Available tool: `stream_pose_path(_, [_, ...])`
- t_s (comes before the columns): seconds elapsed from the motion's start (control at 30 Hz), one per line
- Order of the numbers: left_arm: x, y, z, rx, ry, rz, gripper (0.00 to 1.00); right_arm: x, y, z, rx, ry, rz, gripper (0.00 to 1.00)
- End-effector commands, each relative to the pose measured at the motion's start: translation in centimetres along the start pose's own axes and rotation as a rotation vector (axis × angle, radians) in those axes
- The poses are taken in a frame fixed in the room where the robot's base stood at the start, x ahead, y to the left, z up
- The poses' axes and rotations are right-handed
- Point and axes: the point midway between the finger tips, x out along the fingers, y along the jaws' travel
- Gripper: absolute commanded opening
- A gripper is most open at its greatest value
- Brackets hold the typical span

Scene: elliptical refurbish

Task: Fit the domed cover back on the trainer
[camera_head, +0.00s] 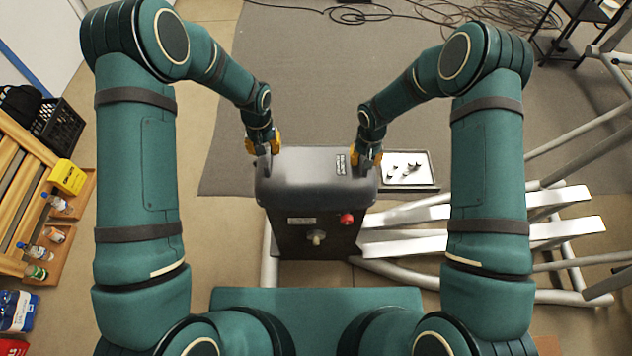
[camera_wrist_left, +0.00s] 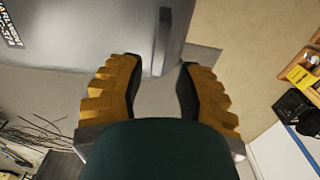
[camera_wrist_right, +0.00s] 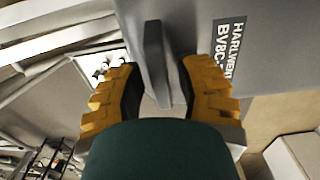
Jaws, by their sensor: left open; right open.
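The grey domed cover (camera_head: 312,174) sits over the dark trainer body (camera_head: 290,238) in the middle of the head view; whether it is fully seated I cannot tell. My left gripper (camera_head: 264,150) is at its far left corner, open. A thin grey tab of the cover (camera_wrist_left: 163,40) reaches between its fingertips in the left wrist view, with gaps either side. My right gripper (camera_head: 369,160) is open at the far right corner. Another tab (camera_wrist_right: 154,60) stands between its fingers, nearer the left finger, in the right wrist view. The body's front bears a red knob (camera_head: 347,218) and a pale knob (camera_head: 317,238).
A tray (camera_head: 410,184) with several small dark parts lies right of the trainer. White and grey frame rails (camera_head: 470,230) spread to the right. A wooden rack (camera_head: 25,150) and a black crate (camera_head: 58,128) stand at the left. Cables (camera_head: 400,12) lie on the floor behind.

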Motion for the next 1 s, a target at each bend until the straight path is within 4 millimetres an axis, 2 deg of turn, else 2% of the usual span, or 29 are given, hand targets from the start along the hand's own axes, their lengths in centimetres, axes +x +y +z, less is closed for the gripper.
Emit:
stream_pose_path(0.1, [-2.6, 0.0, -0.1, -0.001, 0.002, 0.001, 0.34, 0.0, 0.0, 0.0, 0.000, 0.000, 0.000, 0.34])
stream_pose_path(0.23, [-4.6, 0.0, 0.0, 0.000, 0.001, 0.001, 0.34, 0.0, 0.0, 0.0, 0.000, 0.000, 0.000, 0.34])
stream_pose_path(0.4, [-6.1, 0.0, 0.0, 0.000, 0.000, 0.000, 0.34, 0.0, 0.0, 0.0, 0.000, 0.000, 0.000, 0.34])
stream_pose_path(0.53, [-6.4, 0.0, 0.0, 0.000, -0.002, 0.000, 0.34, -0.6, 0.0, -0.1, 0.000, 0.001, 0.000, 0.34])
stream_pose_path(0.67, [-6.4, 0.0, 0.0, 0.000, -0.002, 0.000, 0.34, -2.5, 0.0, -0.1, -0.001, 0.004, 0.000, 0.34])
stream_pose_path(1.0, [-6.4, 0.0, 0.0, 0.000, -0.001, 0.000, 0.34, -9.2, 0.0, -0.1, 0.001, 0.003, -0.001, 0.34])
